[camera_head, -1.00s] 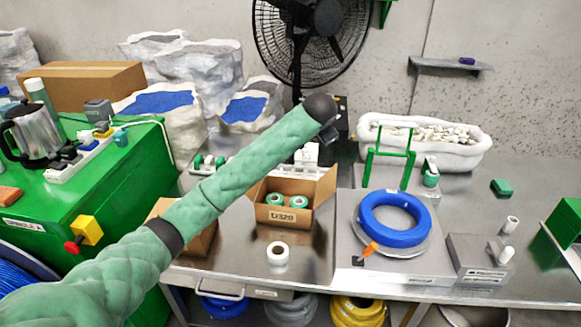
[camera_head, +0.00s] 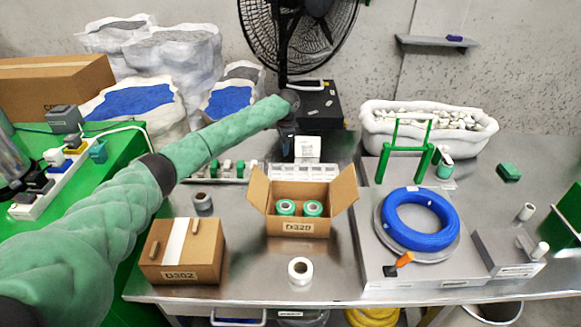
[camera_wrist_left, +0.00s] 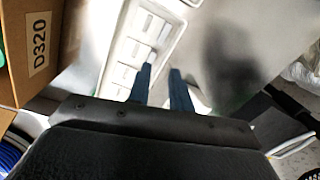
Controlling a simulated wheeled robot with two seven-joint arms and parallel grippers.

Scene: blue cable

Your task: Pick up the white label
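A white tray (camera_head: 303,172) divided into compartments lies on the metal table behind the open cardboard box. It also shows in the left wrist view (camera_wrist_left: 112,72), with flat white pieces (camera_wrist_left: 133,50) in it that look like labels; I cannot tell which one is the task's label. My left gripper (camera_head: 287,148) points down above the back of the table, near the tray. In the left wrist view its two dark fingers (camera_wrist_left: 161,70) are apart, one over the tray's edge, with nothing seen between them. My right gripper is not in view.
A box marked D320 (camera_head: 297,227) holds green rolls in front of the tray. A white block-like item (camera_head: 307,148) and a black case (camera_head: 316,108) stand behind. A closed box (camera_head: 181,252), a white roll (camera_head: 300,270) and a blue cable coil (camera_head: 418,220) are on the table.

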